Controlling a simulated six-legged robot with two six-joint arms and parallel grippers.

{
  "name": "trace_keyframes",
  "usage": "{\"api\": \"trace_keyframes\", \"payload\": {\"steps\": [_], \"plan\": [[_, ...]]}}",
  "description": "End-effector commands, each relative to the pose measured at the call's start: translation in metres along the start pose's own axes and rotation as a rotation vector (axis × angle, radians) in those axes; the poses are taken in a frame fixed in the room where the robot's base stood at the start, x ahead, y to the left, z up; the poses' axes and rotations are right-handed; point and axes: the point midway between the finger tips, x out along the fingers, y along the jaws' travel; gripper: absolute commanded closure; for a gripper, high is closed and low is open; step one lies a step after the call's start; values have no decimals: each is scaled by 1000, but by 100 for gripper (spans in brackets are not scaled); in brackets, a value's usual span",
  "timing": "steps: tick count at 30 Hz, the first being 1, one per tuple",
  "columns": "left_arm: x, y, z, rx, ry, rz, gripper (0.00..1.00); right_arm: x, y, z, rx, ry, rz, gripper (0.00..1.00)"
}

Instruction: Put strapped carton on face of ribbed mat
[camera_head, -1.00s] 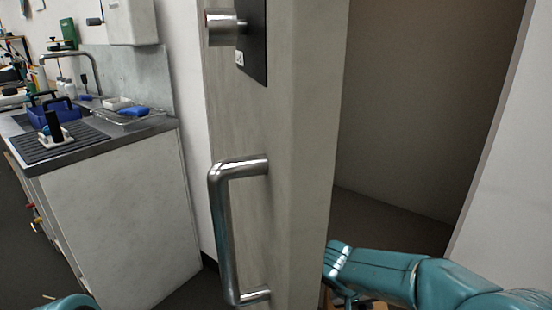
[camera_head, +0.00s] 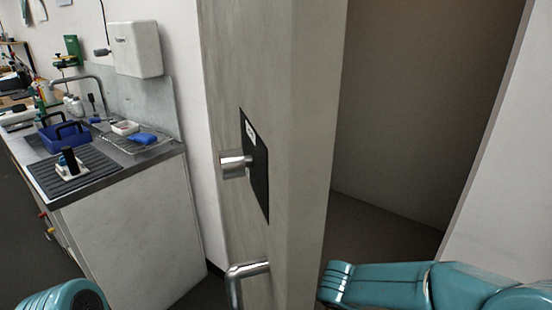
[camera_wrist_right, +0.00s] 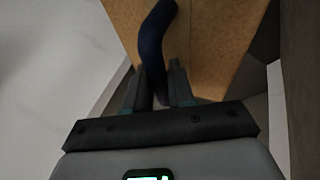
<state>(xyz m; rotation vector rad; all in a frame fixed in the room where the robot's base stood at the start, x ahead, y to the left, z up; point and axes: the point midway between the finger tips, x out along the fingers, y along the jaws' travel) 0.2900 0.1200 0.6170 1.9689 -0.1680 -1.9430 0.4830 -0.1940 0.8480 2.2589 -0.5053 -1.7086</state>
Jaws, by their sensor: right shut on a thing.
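The strapped carton (camera_wrist_right: 215,35) is brown with a dark blue strap (camera_wrist_right: 152,50), seen in the right wrist view. My right gripper (camera_wrist_right: 154,88) is shut on the strap, with one finger on each side of it and the carton just beyond. Much of the carton is out of that view, and it does not show in the head view. The ribbed mat (camera_head: 100,164) is dark grey and lies on the counter at the left of the head view. A white block with a black handle (camera_head: 70,163) stands on it. My left gripper is out of view.
A pale door (camera_head: 305,130) with a metal knob (camera_head: 235,164) and bar handle (camera_head: 248,270) stands upright mid-view, close ahead. The counter (camera_head: 135,158) also bears a blue caddy (camera_head: 62,135) and a wire rack (camera_head: 145,145).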

Motion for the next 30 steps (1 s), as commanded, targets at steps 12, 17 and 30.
{"api": "trace_keyframes", "payload": {"steps": [12,17,30], "plan": [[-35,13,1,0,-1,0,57,-32,16,4,1,1,-2,100],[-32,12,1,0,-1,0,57,-28,16,4,4,0,-1,100],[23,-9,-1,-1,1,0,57,85,35,14,100,-26,36,100]]}}
